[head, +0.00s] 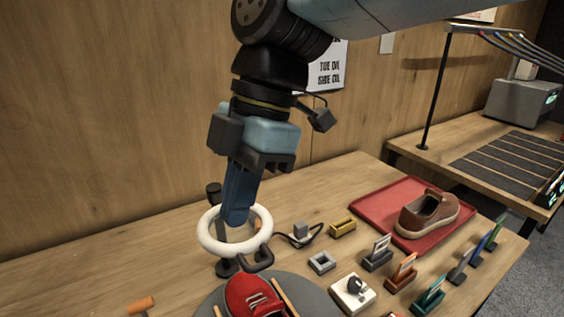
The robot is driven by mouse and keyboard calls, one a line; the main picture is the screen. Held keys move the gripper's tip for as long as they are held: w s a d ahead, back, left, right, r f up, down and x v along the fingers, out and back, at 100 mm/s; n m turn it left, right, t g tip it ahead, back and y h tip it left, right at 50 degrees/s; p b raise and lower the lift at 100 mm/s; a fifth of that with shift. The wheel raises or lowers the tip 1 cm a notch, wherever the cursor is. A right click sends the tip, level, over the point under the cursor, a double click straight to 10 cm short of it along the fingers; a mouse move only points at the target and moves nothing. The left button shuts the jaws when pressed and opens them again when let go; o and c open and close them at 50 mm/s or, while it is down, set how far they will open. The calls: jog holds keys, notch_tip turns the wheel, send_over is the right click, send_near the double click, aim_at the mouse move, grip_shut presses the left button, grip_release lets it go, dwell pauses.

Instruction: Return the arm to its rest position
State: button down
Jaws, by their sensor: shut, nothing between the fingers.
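My gripper (237,215) hangs down over the workbench at the picture's centre-left, its blue fingers shut with nothing between them. The fingertips show in front of a white ring (205,240) on a dark stand. From this one view I cannot tell whether they touch the ring. My arm comes in from the top right and bends down at the wrist. A red sneaker (249,296) sits on a grey round plate (212,304) just below the gripper, cut off by the lower edge.
A brown shoe (427,214) rests on a red tray (368,203) at the right. Several small holders, a grey square frame (321,262) and a white block (352,292) stand between. A wooden wall (100,110) is behind. Another bench (490,135) with a rack stands at the far right.

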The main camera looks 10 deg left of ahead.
jog(key=w+d+f+m+t, duration=0.1)
jog(key=w+d+m+t, duration=0.4)
jog(key=w+d+m, duration=1)
jog(key=s+d+f+m+t+h, duration=0.1)
jog(key=d+f+m+t+h, duration=0.1)
jog(key=d+m, duration=1.1)
jog(key=d+t, duration=0.1)
jog(key=d, duration=0.6)
jog(key=shift+d+f+t, duration=0.3)
jog(key=shift+f+t, duration=0.05)
jog(key=shift+t, duration=0.05)
jog(key=c, duration=1.8)
grip_release()
jog(key=shift+s, duration=0.1)
